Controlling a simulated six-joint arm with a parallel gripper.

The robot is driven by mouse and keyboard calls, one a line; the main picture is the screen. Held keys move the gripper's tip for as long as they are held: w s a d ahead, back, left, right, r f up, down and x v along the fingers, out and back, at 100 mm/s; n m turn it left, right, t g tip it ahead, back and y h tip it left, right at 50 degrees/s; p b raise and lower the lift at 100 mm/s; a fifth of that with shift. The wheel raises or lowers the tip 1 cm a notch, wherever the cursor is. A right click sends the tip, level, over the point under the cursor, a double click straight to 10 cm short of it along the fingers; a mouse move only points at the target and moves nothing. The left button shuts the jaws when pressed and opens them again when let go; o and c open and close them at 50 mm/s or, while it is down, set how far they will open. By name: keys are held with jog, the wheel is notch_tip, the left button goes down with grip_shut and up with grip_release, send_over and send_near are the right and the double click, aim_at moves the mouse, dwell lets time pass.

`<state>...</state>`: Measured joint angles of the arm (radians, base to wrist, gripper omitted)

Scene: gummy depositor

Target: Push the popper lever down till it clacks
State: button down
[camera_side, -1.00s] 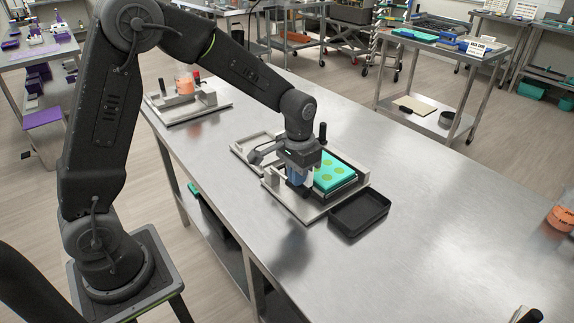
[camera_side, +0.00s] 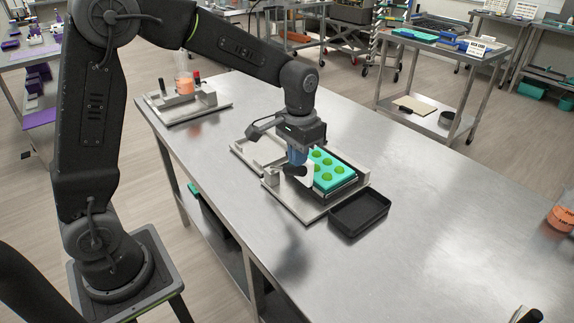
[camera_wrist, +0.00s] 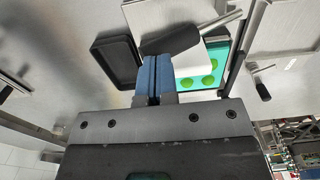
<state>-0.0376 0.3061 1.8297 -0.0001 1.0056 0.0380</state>
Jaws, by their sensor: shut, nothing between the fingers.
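The popper fixture (camera_side: 290,205) stands on the table with a teal mould (camera_side: 340,180) on it, bearing several green domed gummies. The popper lever's black handle (camera_wrist: 170,38) lies right at my fingertips in the wrist view, tilted. In the side view the handle (camera_side: 294,171) shows just below the fingers. A pale block (camera_wrist: 195,65) lies beside it. My gripper (camera_wrist: 153,62) is shut, its blue fingers together and empty. The side view shows my gripper (camera_side: 297,160) over the near left part of the fixture. Whether the fingertips touch the handle I cannot tell.
An empty black tray (camera_side: 359,228) lies right against the front of the fixture. A second metal fixture (camera_side: 240,152) is just behind left, and another with an orange-filled beaker (camera_side: 185,112) is farther back. The table's right side is mostly clear.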

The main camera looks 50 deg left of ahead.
jog(key=shift+r, duration=2)
jog(key=shift+s+r, duration=0.1)
jog(key=s+r+t, duration=0.2)
jog(key=s, duration=0.8)
jog(key=s+d+r+t, duration=0.1)
jog(key=s+r+t, duration=0.2)
jog(key=s, duration=0.7)
jog(key=shift+s+d+r+t, duration=0.15)
jog(key=shift+s+d+t, duration=0.1)
jog(key=shift+d+t, duration=0.05)
